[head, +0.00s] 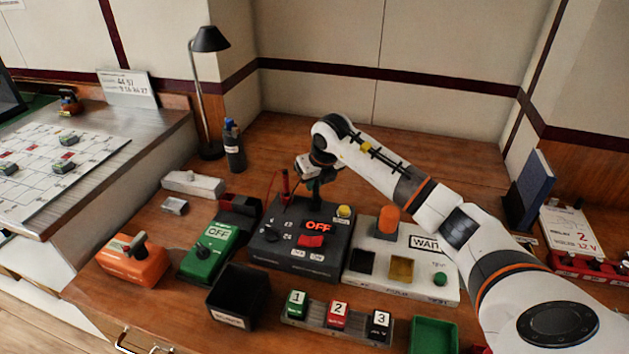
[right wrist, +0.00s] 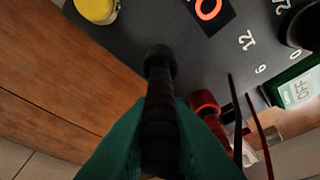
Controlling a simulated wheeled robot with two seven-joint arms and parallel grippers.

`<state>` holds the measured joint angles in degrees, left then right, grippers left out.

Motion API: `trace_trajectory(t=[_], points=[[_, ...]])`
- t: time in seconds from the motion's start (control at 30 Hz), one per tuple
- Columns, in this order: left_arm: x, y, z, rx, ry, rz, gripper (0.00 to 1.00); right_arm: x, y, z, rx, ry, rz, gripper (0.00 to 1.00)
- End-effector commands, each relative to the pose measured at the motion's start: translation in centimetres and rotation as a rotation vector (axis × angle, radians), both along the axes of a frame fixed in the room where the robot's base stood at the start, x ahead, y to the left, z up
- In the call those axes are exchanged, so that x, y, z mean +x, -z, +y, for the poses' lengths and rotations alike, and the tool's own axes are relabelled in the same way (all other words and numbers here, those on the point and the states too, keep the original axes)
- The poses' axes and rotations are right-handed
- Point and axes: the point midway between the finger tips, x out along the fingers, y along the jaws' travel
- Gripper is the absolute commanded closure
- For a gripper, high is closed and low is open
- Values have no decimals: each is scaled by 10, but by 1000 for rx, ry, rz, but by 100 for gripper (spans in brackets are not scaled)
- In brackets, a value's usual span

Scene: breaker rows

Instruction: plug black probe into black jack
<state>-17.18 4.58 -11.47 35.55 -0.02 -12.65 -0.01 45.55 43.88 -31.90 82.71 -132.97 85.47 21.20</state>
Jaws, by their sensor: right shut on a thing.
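The black probe (right wrist: 160,115) is held in my right gripper (right wrist: 162,128), whose green fingers are shut around it. It points at the dark grey meter box (head: 283,263). In the right wrist view its far end meets a round black part (right wrist: 160,60) on the box top; I cannot tell whether that is the black jack or the probe's own collar, nor how deep the tip sits. In the head view my right gripper (head: 317,190) is over the back of the box and mostly hides the probe. A red probe (head: 285,184) stands upright at its left. My left gripper is out of view.
The box carries an OFF display (head: 318,226), a red switch (head: 310,241), a dial and a yellow button (head: 344,211). A red and a black lead pass beside the gripper. A green OFF unit (head: 209,250) stands left, a white WAIT panel (head: 425,275) right.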

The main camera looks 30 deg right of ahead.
Motion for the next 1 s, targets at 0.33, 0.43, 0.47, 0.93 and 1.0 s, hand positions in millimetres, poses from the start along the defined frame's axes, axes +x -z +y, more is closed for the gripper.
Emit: trace_trajectory(t=[0.33,0.43,0.47,0.93,1.0], points=[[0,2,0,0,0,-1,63,0,2,0,0,0,0,63],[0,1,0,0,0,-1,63,0,2,0,0,0,0,63],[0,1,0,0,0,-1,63,0,2,0,0,0,0,63],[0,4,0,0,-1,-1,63,-27,-69,1,-2,1,-6,63],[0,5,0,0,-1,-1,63,-32,-81,2,-1,-1,-5,63]])
